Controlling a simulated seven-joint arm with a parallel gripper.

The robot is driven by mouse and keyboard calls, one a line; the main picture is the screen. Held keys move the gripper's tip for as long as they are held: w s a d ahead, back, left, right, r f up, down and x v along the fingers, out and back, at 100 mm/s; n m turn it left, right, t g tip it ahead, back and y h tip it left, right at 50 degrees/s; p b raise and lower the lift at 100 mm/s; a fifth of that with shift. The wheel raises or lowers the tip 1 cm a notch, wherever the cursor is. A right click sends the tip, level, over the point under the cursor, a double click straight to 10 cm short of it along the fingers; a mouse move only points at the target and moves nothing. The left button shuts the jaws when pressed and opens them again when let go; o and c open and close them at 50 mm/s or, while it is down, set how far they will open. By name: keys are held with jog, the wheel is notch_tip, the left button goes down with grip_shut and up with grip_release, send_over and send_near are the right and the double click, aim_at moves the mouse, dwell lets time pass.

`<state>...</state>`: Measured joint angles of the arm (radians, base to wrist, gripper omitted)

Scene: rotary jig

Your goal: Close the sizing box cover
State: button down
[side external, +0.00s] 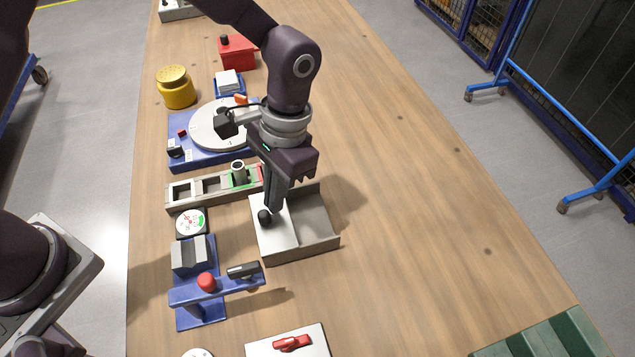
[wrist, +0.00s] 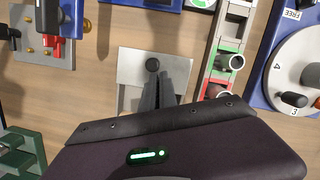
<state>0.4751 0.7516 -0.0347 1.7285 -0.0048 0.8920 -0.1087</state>
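The sizing box (side external: 321,243) is a low grey box on the wooden table. Its flat white cover (side external: 277,242) lies over the left part, and the right part is open, with the bare inside showing. A black round knob (side external: 264,216) stands on the cover near its left edge. In the wrist view the cover (wrist: 130,68) and knob (wrist: 152,65) show just beyond my fingertips. My gripper (side external: 273,207) points down over the cover, its fingers together, right beside the knob. Nothing shows between the fingers. I cannot tell whether they touch the knob.
A slotted rail (side external: 208,187) with a metal ring lies behind the box, and a rotary disc jig (side external: 185,155) beyond it. A dial gauge (side external: 190,222) and blue clamp fixture (side external: 205,300) stand to the left. The table right of the box is clear.

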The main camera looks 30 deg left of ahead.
jog(key=shift+s+a, duration=0.15)
jog(key=shift+s, duration=0.15)
jog(key=w, duration=0.1)
jog(key=w+d, duration=0.1)
jog(key=w, duration=0.1)
jog(key=w+d, duration=0.1)
jog(key=shift+w+r, duration=0.2)
jog(key=shift+w, duration=0.1)
jog(key=a+r+t, duration=0.1)
jog(key=a+r, duration=0.3)
jog(key=r, duration=1.2)
jog(key=s+a+r+n+t+h, duration=0.1)
jog(key=s+a+r+n+t, duration=0.15)
jog(key=s+a+r, duration=0.4)
jog(key=s+a+f+n+t, duration=0.1)
jog(key=s+a+t, duration=0.3)
jog(key=s+a, duration=0.4)
jog(key=s+n, duration=0.1)
jog(key=s, duration=0.3)
jog(key=shift+s+a+f, duration=0.15)
jog(key=shift+s+a, duration=0.1)
jog(key=shift+a, duration=0.1)
jog(key=shift+t, duration=0.25)
